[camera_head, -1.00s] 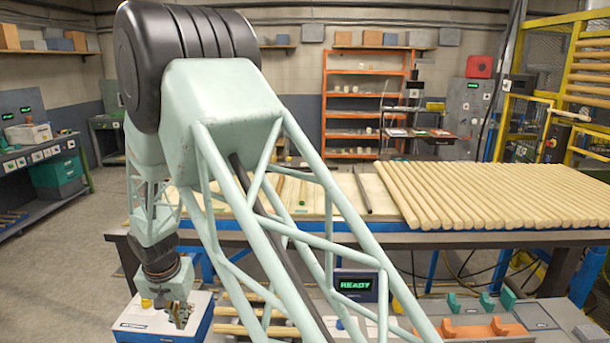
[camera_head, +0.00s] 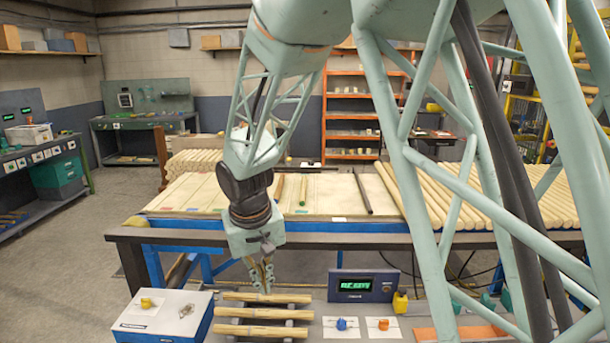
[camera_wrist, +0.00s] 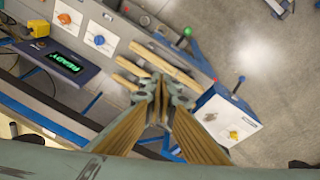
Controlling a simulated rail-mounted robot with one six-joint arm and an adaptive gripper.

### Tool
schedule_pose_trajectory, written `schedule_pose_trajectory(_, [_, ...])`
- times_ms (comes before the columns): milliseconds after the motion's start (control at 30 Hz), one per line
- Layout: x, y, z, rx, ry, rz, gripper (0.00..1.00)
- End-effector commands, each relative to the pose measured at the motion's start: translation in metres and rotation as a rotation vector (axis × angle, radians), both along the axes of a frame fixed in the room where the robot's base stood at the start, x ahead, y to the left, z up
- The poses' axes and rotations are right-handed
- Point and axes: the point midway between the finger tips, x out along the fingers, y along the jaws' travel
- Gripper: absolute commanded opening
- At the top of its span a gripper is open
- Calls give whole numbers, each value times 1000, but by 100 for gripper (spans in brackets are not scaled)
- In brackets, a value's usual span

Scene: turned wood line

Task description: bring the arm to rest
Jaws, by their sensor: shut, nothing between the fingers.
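My gripper (camera_head: 262,277) hangs pointing down from my arm, in front of the long table's front edge in the head view. Its fingers are together with nothing between them. In the wrist view the shut fingers (camera_wrist: 161,100) point toward the same sticks (camera_wrist: 163,66); I cannot tell the exact gap.
A blue-sided white box (camera_head: 150,310) stands left of the sticks. A lit display (camera_head: 362,286), a blue knob (camera_head: 342,324) and an orange knob (camera_head: 383,324) are to the right. The long table (camera_head: 190,196) bears many wooden rods (camera_head: 455,203). Open floor (camera_head: 50,260) lies left.

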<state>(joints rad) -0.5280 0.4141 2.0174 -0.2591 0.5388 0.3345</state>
Motion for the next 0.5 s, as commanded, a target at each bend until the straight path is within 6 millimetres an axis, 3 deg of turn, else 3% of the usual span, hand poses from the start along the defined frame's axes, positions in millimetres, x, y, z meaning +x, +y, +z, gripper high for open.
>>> schedule_pose_trajectory(500, [-51,-125,59,-92,7,173,0])
